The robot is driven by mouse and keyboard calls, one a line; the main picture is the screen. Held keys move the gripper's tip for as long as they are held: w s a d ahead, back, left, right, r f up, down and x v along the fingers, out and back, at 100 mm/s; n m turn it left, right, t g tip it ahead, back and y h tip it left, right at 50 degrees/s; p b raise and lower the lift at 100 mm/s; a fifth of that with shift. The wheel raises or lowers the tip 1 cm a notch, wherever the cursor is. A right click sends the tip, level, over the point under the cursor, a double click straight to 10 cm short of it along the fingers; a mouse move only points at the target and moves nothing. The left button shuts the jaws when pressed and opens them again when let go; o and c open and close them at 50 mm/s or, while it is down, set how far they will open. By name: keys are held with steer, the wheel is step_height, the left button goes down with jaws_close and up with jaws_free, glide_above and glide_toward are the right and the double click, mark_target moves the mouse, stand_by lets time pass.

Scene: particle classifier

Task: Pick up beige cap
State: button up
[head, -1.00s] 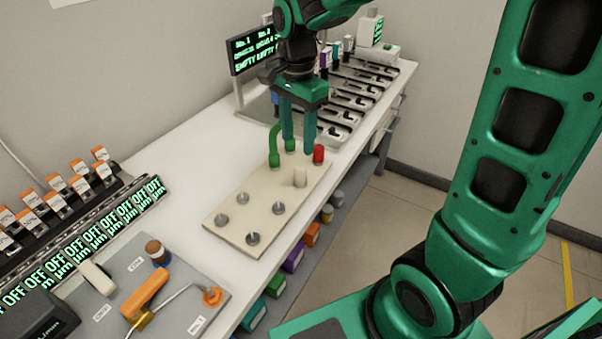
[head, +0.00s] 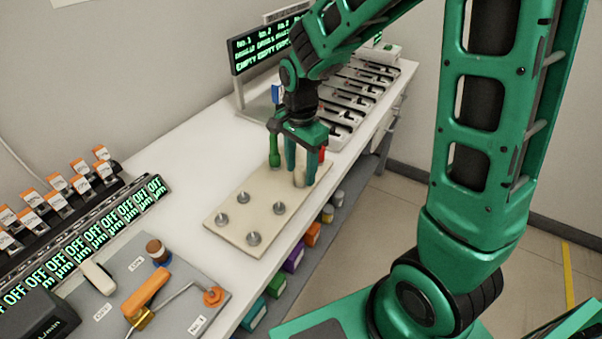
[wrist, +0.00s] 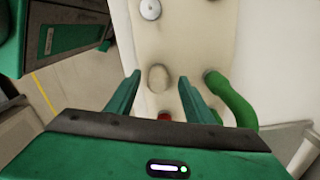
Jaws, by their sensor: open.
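The beige cap (head: 299,179) stands on the beige board (head: 233,227), toward its far end. My gripper (head: 301,178) is over that end of the board with its fingers pointing down. In the wrist view the cap (wrist: 158,77) shows as a pale round shape between and just beyond the two fingertips. My gripper (wrist: 159,76) is open there and holds nothing.
A green bent tube (head: 274,150) stands left of my gripper, and a red cap (head: 322,154) is close on its right. Several metal knobs (head: 279,208) sit on the near half of the board. A display (head: 268,48) stands behind.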

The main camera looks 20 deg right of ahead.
mark_target(298, 168)
steer(key=shift+c, duration=0.3)
steer(key=c, duration=1)
steer(key=shift+c, duration=0.2)
steer(key=shift+r, duration=0.55)
steer(key=r, duration=0.3)
steer(key=shift+a+r, duration=0.25)
steer(key=shift+a, duration=0.15)
steer(key=s+a+r, duration=0.1)
steer(key=a+r, duration=0.5)
steer(key=a, duration=0.4)
steer(key=shift+a+r, duration=0.2)
steer(key=shift+a, duration=0.2)
